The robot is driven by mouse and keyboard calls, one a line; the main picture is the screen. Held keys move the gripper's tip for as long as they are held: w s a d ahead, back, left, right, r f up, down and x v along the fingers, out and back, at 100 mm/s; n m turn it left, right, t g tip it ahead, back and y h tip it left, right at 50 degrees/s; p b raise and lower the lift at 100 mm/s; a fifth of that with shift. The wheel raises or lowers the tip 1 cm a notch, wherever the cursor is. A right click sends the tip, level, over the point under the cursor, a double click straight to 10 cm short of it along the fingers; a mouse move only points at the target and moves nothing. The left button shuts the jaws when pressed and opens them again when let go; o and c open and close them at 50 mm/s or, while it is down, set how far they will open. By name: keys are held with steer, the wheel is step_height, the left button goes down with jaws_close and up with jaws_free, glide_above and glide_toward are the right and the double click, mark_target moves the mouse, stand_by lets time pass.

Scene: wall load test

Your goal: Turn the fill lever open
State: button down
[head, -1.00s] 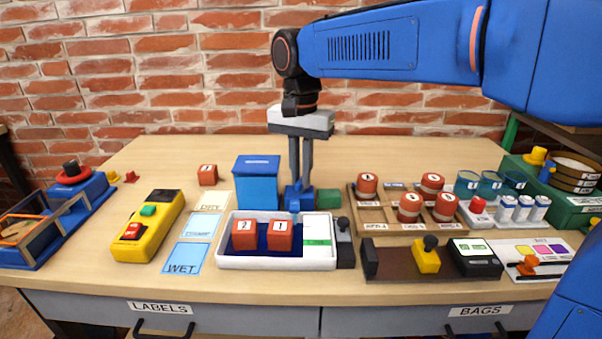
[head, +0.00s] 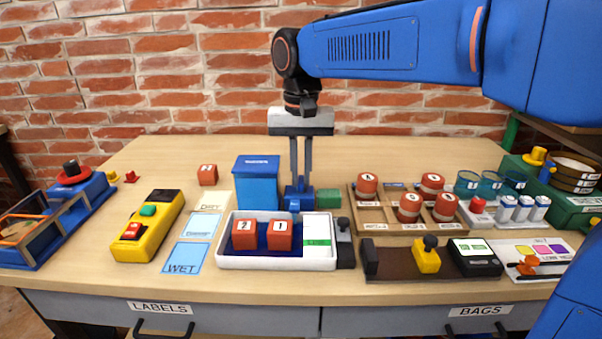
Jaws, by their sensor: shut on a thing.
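My gripper (head: 300,187) reaches straight down behind the white tray (head: 276,264), its two fingers close together. It is shut on a small blue part (head: 299,196) at the tray's back edge, right of the blue bin (head: 257,183). A green block (head: 328,198) sits just right of this part. I cannot tell from its shape whether the blue part is the fill lever, as the fingers cover its top. A dark upright handle (head: 343,228) stands at the tray's right end.
The tray holds two red blocks (head: 280,236). A yellow button box (head: 148,226) is at left. A wooden rack of red jars (head: 409,207) and a brown fixture with a yellow block (head: 426,256) are at right.

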mark_target(301, 179)
steer(key=c, duration=1.8)
jaws_free()
steer(key=shift+r, duration=0.1)
step_height(301, 179, up, 17)
steer(key=shift+r, duration=0.15)
